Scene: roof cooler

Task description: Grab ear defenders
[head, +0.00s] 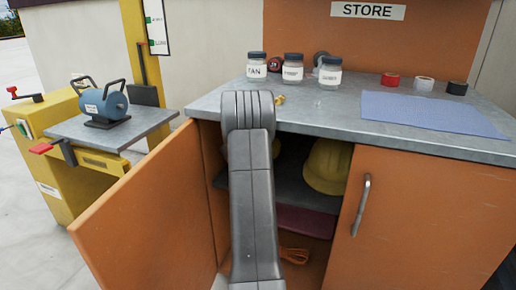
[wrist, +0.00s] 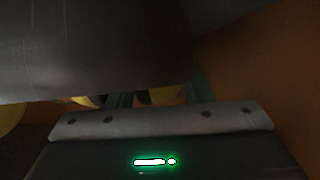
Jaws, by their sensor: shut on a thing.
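My gripper (wrist: 160,98) is inside the dark cupboard, its green fingers partly hidden below a grey shelf edge in the wrist view. It is shut on a yellow and dark thing (wrist: 166,95), which looks like the ear defenders; only a small part shows between and beside the fingers. In the head view my arm hides the gripper.
The cupboard's left door (head: 150,220) stands open; the right door (head: 425,215) is shut. A yellow hard hat (head: 328,166) sits on the inner shelf (head: 300,190). An orange strap (head: 294,255) lies below. Several labelled jars (head: 293,68) stand on the worktop (head: 220,100).

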